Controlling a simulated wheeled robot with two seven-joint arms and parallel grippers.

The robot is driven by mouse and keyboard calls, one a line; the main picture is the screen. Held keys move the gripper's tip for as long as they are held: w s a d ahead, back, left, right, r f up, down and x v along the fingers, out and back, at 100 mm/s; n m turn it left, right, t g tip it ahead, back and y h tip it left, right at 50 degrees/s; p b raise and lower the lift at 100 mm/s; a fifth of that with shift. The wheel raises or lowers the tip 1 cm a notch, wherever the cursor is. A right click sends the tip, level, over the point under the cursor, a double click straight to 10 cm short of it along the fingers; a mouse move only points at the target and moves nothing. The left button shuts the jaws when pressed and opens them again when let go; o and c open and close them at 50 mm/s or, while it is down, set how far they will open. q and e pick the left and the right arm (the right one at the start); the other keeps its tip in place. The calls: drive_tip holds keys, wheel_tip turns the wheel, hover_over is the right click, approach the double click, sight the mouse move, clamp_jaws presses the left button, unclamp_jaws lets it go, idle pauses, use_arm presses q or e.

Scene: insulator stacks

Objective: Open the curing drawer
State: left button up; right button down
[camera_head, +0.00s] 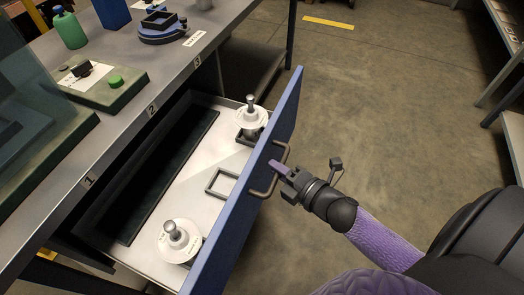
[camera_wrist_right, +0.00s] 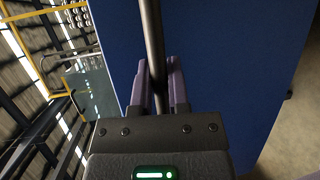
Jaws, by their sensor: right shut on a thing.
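The curing drawer (camera_head: 232,205) has a blue front and stands pulled out from under the grey bench in the head view. Its dark bar handle (camera_head: 283,154) is on the outer face. My right gripper (camera_head: 278,167) is shut on the handle, with the purple fingers around the bar. In the right wrist view the fingers (camera_wrist_right: 161,90) sit either side of the handle bar (camera_wrist_right: 152,40), close to the blue drawer front (camera_wrist_right: 225,80). My left gripper is not in view.
Two white insulators, one near (camera_head: 180,240) and one far (camera_head: 251,117), stand in the drawer, with an empty square frame (camera_head: 221,183) between them. The bench top (camera_head: 160,85) carries a green bottle (camera_head: 70,30) and fixtures. The floor (camera_head: 370,110) to the right is clear.

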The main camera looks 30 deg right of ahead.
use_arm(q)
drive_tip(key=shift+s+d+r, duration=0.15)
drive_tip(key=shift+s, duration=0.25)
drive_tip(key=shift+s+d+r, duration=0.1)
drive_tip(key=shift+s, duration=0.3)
use_arm(e)
drive_tip(key=shift+s+d, duration=0.75)
drive_tip(key=shift+s, duration=0.15)
drive_tip(key=c, duration=0.6)
unclamp_jaws()
use_arm(q)
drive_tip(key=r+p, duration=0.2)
drive_tip(key=p, duration=0.1)
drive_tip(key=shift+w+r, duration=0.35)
use_arm(e)
drive_tip(key=v, duration=1)
